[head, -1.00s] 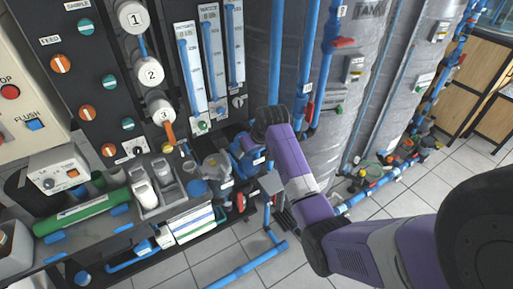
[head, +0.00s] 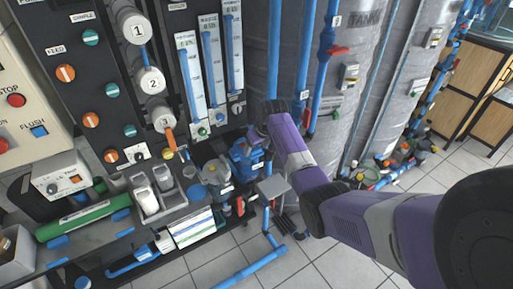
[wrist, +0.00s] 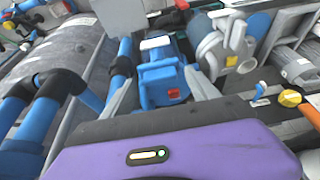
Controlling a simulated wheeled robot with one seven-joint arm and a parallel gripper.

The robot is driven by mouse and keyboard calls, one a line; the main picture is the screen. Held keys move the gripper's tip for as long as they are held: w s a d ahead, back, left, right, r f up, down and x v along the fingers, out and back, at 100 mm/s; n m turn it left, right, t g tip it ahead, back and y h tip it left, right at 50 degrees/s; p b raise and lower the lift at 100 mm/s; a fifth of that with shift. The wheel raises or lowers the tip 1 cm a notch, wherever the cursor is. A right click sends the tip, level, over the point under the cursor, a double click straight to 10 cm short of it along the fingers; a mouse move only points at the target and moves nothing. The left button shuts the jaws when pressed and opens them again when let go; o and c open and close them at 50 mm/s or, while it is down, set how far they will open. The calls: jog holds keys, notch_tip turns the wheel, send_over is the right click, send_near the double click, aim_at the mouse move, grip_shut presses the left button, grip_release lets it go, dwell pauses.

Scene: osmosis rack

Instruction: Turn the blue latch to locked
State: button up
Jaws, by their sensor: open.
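A small blue lever (wrist: 260,94), which looks like the latch, sits on a dark panel edge at the right of the wrist view, beside a yellow knob (wrist: 289,98). In the head view I cannot make out the lever with certainty; a yellow knob (head: 168,153) shows low on the dark panel. My gripper (wrist: 160,80) is open and empty. Its grey fingers spread in front of a blue pump (wrist: 160,82), apart from the lever, which is to their right. In the head view my gripper (head: 257,133) is by the blue pump (head: 246,158), right of the panel.
Blue pipes (head: 273,60) and grey tanks (head: 350,80) stand behind and right of my arm. A grey pump (head: 216,172) is left of the blue one. An orange lever (head: 170,137) juts from the panel.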

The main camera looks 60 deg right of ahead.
jog(key=shift+w+f, duration=0.1)
jog(key=shift+f, duration=0.15)
jog(key=c, duration=1.4)
jog(key=shift+o, duration=0.2)
